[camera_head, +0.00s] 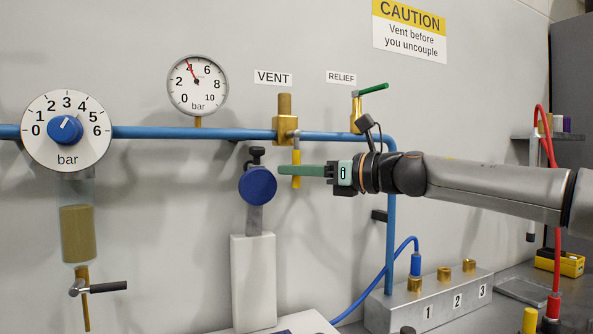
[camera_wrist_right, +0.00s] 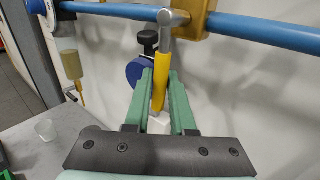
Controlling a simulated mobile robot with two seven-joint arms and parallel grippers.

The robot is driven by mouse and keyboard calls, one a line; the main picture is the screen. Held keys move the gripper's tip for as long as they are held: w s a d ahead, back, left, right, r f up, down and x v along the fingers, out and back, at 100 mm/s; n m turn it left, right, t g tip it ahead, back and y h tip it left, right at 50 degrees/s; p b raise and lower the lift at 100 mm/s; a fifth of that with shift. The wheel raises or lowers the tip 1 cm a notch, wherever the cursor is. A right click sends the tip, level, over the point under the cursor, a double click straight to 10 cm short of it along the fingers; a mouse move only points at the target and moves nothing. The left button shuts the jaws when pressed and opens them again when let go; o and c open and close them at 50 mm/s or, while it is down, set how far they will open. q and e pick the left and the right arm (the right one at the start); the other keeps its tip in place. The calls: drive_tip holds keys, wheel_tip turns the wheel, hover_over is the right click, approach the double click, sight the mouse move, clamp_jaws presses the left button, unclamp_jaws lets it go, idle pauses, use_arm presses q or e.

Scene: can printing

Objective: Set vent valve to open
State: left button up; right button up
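The vent valve is a brass body (camera_head: 286,127) on the blue pipe, under the VENT label (camera_head: 273,78). Its yellow lever handle (camera_head: 296,170) hangs straight down, across the pipe. My right gripper (camera_head: 283,170) reaches in from the right at the handle's height, with a green finger in front of the handle. In the right wrist view the two green fingers (camera_wrist_right: 164,95) stand close on both sides of the yellow handle (camera_wrist_right: 160,90) and appear shut on it. My left gripper is in neither view.
A blue round knob (camera_head: 257,185) stands just left of the fingertips. The relief valve (camera_head: 356,112) with a green lever is at upper right. The gauge (camera_head: 197,85) reads near 4 bar. The blue regulator dial (camera_head: 65,130) is far left.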

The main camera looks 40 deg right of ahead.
clamp_jaws()
idle(1.0)
